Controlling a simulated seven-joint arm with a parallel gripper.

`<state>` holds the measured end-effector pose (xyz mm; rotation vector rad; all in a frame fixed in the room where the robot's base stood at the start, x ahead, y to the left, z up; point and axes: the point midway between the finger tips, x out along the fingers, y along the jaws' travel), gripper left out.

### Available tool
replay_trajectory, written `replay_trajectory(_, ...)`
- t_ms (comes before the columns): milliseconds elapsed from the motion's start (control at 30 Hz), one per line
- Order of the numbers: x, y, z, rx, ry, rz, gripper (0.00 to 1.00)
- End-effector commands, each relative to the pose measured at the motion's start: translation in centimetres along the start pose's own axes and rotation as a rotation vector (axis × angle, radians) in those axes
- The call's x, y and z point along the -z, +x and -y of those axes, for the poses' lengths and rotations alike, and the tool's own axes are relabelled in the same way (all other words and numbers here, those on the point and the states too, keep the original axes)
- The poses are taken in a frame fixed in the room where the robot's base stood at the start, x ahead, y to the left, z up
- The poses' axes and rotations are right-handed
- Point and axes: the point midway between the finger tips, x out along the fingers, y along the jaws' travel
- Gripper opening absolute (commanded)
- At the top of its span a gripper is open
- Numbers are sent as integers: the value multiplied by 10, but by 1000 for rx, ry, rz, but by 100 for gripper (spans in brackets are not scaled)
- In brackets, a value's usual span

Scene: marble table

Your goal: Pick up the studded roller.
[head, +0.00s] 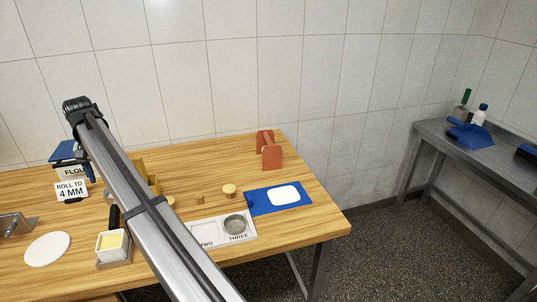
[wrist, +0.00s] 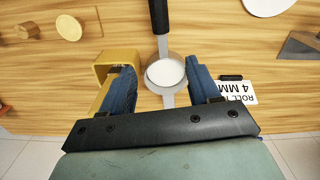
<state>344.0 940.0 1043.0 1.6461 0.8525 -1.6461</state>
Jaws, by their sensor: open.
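My gripper (wrist: 161,86) is open in the wrist view, with its two blue fingers apart. Between and below them is a grey ring-like piece with a pale round middle (wrist: 165,72). A black handle (wrist: 158,16) runs from it towards the top of the picture, and nothing is gripped. The handle also shows in the head view (head: 115,217), left of my arm. I see no studs, so I cannot tell whether this is the studded roller. A yellow bracket-like block (wrist: 112,62) stands close beside the left finger. My arm hides much of this area in the head view.
The "ROLL TO 4 MM" sign (wrist: 237,91) is close beside the right finger. A butter tub (head: 112,243) and white disc (head: 47,249) are at the front left. A red-brown stand (head: 271,155) and blue mat (head: 262,207) are to the right.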

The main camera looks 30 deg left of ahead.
Motion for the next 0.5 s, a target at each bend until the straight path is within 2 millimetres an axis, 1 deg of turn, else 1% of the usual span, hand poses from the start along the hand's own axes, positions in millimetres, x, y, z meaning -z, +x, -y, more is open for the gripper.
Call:
replay_trajectory(33, 0, 0, 0, 0, 0, 0, 59)
replay_trajectory(67, 0, 0, 0, 0, 0, 0, 57)
replay_trajectory(100, 0, 0, 0, 0, 0, 0, 56)
replay_trajectory(267, 0, 0, 0, 0, 0, 0, 56)
replay_trajectory(333, 0, 0, -4, 1, 3, 0, 56)
replay_trajectory(367, 0, -1, -8, 2, 7, 1, 56)
replay_trajectory(433, 1, -4, -24, 7, 22, 3, 56)
replay_trajectory(467, 1, -5, -34, 10, 30, 5, 56)
replay_trajectory(500, 1, -7, -50, 15, 45, 8, 56)
